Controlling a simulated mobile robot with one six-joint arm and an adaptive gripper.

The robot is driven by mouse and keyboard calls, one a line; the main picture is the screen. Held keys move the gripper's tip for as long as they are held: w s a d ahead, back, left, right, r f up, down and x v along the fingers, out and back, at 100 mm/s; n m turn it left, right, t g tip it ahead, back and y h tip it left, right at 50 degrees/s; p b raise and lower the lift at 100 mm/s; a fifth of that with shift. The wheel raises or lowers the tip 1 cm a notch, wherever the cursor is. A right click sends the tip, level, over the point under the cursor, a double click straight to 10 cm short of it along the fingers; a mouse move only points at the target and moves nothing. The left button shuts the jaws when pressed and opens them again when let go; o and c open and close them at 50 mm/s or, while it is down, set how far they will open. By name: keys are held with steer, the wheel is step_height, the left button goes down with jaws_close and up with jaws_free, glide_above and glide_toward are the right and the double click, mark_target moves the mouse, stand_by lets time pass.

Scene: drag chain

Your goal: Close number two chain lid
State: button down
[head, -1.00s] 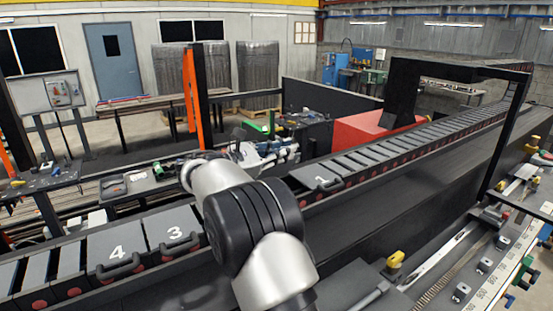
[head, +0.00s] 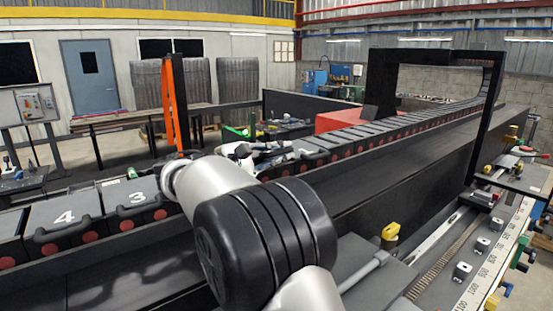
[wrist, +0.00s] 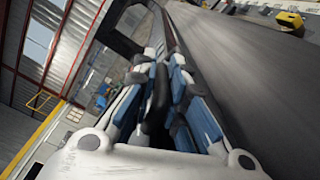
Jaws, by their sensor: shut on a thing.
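The drag chain runs from lower left to upper right in the head view. Its lid marked 4 (head: 65,215) and lid marked 3 (head: 137,197) lie on the left, with black handles in front. A further lid (head: 304,149) shows right of my arm, its small number hard to read. Lid two is not clearly visible; my arm covers that stretch. My gripper (head: 246,152) is at the chain, partly hidden by my arm. In the wrist view my gripper (wrist: 155,85) is shut on a dark bar-like handle (wrist: 157,95), apparently a lid handle.
A black frame (head: 475,130) arches over the chain at right. A red block (head: 340,121) and an orange post (head: 168,105) stand behind it. A rail with a yellow knob (head: 390,231) lies in front. The dark trough surface (head: 400,190) before the chain is clear.

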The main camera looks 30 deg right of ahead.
steer(key=shift+f+m+b, duration=0.15)
steer(key=shift+m+b, duration=0.2)
steer(key=shift+m, duration=0.15)
steer(key=c, duration=1.6)
jaws_free()
steer(key=shift+c, duration=0.2)
step_height(320, 180, up, 9)
steer(key=shift+s+r, duration=0.15)
steer(key=shift+w+r, duration=0.2)
steer(key=shift+r, duration=0.15)
steer(key=shift+s, duration=0.1)
